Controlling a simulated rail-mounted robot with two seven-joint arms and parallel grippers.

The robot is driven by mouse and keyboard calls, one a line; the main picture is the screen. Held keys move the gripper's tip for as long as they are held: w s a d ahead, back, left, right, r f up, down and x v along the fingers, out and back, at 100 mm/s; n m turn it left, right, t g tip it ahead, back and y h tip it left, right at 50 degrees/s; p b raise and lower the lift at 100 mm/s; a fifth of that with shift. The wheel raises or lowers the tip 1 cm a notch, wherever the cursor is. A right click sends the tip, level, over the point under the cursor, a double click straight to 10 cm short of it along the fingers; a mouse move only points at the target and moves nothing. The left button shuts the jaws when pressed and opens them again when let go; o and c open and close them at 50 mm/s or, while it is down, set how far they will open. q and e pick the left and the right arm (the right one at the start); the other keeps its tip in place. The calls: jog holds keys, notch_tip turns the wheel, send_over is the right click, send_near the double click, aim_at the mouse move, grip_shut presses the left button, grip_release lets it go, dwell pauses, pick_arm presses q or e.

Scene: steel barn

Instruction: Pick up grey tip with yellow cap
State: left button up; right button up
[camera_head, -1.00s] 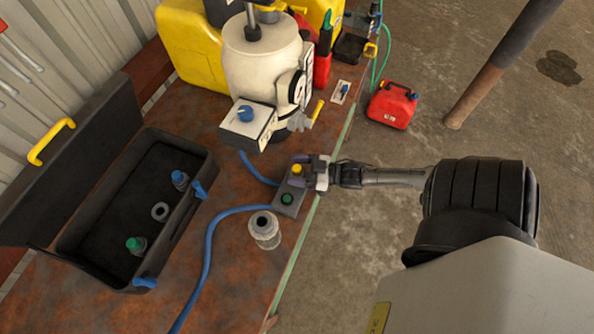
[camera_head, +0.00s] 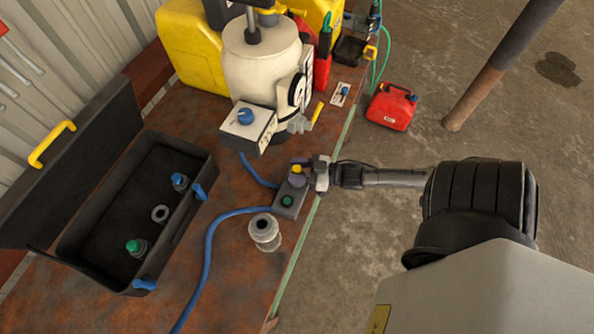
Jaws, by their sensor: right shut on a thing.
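The yellow cap (camera_head: 296,169) of the grey tip shows at the far end of a small grey block (camera_head: 288,203) near the bench's right edge. The grey tip's body below the cap is mostly hidden by my gripper. My right gripper (camera_head: 306,174) comes in from the right and is shut on the grey tip with the yellow cap. I cannot tell whether the tip is clear of the block. A green-capped piece (camera_head: 287,201) sits at the near end of the same block. My left gripper is not in view.
An open black toolbox (camera_head: 205,160) on the left holds a blue-capped tip (camera_head: 180,181), a green-capped tip (camera_head: 136,246) and a grey ring (camera_head: 160,214). A white machine (camera_head: 262,62) stands behind. Blue hoses (camera_head: 209,255) cross the bench.

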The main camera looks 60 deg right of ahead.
notch_tip(320, 180, up, 3)
jog(key=shift+f, duration=0.15)
jog(key=s+d+r+p, duration=0.4)
jog(key=d+r+p, duration=0.3)
jog(key=d+r, duration=0.3)
notch_tip(320, 180, up, 2)
jog(key=shift+s+d+r, duration=0.1)
jog(key=shift+s+d, duration=0.2)
jog(key=shift+s, duration=0.05)
dwell(0.4)
dwell(0.5)
dwell(0.6)
dwell(0.7)
jog(key=shift+d, duration=0.1)
